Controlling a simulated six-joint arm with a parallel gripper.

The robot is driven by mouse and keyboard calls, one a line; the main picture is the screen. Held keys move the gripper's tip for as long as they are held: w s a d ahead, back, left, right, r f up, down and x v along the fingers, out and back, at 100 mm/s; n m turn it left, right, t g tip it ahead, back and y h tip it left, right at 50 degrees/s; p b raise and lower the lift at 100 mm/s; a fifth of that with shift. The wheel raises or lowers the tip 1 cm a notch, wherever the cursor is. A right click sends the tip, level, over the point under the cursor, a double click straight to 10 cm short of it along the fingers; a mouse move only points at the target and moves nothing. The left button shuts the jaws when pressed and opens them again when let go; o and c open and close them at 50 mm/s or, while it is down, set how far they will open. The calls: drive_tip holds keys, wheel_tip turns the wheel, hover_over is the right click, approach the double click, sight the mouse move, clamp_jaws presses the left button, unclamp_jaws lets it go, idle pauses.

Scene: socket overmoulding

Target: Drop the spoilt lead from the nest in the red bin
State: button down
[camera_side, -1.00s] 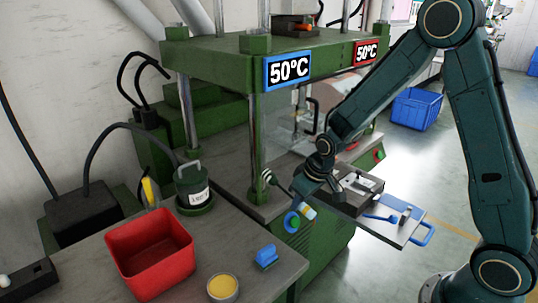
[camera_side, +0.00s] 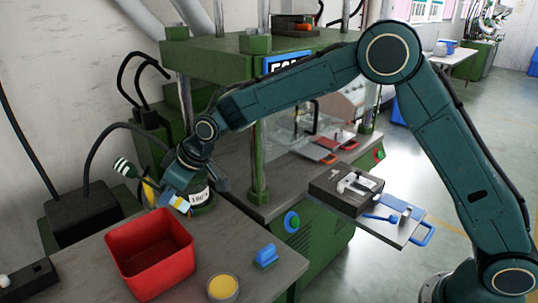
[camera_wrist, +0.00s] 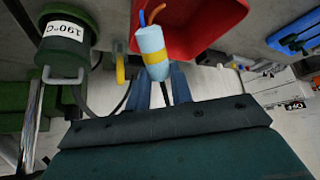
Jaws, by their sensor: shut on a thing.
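My gripper (camera_side: 174,194) is at the left over the bench, by the back right corner of the red bin (camera_side: 150,268). It is shut on a lead, a pale blue piece with a yellow band (camera_side: 181,204). In the wrist view the lead (camera_wrist: 151,42) sticks out past my fingertips (camera_wrist: 160,78), with an orange and a blue wire end. The red bin (camera_wrist: 185,42) lies beyond it there. The bin looks empty in the side view. The dark block (camera_side: 345,190) on the tray at the right, perhaps the nest, holds pale parts.
A dark green pot with a temperature label (camera_wrist: 68,30) stands close to my gripper. A yellow-handled tool (camera_side: 150,192) stands behind the bin. A yellow-topped round tin (camera_side: 222,288) and a blue item (camera_side: 266,257) are right of the bin. The green press stands behind.

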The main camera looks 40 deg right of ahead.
drive_tip(key=a+r+n+y, duration=0.1)
drive_tip(key=a+r, duration=0.2)
drive_tip(key=a, duration=0.3)
drive_tip(key=shift+w+r+n, duration=0.3)
drive_tip(key=shift+w+r, duration=0.05)
drive_tip(key=shift+w, duration=0.05)
drive_tip(key=shift+f, duration=0.25)
wheel_tip(320, 180, down, 12)
drive_tip(key=shift+r, duration=0.25)
idle(0.7)
drive_tip(key=c, duration=1.2)
unclamp_jaws()
drive_tip(key=shift+o, duration=0.2)
